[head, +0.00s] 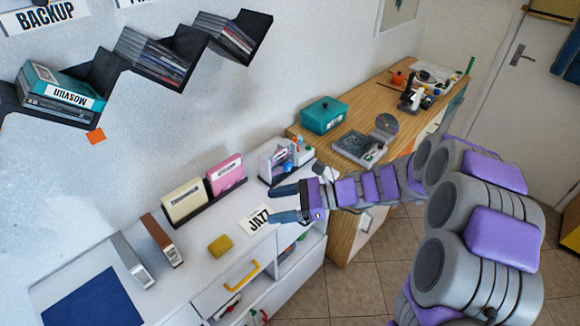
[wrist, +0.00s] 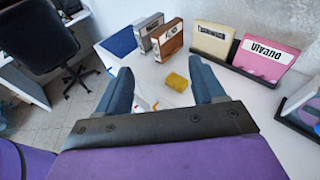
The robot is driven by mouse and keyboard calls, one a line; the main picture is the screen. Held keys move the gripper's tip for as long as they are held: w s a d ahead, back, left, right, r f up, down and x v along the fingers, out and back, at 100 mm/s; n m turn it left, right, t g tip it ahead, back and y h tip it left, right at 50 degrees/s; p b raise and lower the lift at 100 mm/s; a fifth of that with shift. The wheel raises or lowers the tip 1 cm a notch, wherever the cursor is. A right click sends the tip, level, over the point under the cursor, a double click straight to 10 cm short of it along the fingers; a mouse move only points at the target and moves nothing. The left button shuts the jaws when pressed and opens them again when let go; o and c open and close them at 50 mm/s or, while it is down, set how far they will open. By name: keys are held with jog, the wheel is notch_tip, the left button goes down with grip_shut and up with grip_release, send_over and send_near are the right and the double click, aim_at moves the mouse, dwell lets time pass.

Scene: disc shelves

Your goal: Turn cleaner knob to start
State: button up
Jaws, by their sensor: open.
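A grey box-like device with a round disc standing at its back (head: 362,148) sits on the wooden cabinet in the head view; it looks like the cleaner. A small green spot shows near its front right, but I cannot tell whether this is the knob. My gripper (head: 283,203) is open and empty above the white cabinet, beside the JAZZ label (head: 259,219), to the left of the device and apart from it. In the wrist view my open fingers (wrist: 160,67) point over the white top, with a yellow sponge-like block (wrist: 175,82) beyond them. The device is not in that view.
A teal box (head: 323,115) stands beside the device. A holder with small items (head: 284,160) stands at the white cabinet's back right. Cream (head: 184,201) and pink (head: 226,174) cases stand along the wall. A black chair (wrist: 38,35) shows in the wrist view.

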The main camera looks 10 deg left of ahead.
jog(key=w+f+m+t+y, duration=0.2)
jog(key=w+f+m+t, duration=0.15)
jog(key=w, duration=0.35)
jog(key=m+t+h+p, duration=0.3)
jog(key=m+t, duration=0.6)
jog(key=m, duration=0.6)
send_near(289, 168)
jog(key=b+x, duration=0.3)
jog(key=x, duration=0.6)
jog(key=shift+w+a, duration=0.15)
jog(key=shift+w, duration=0.1)
jog(key=shift+c, duration=0.2)
jog(key=c, duration=1)
jog(key=shift+n, duration=0.25)
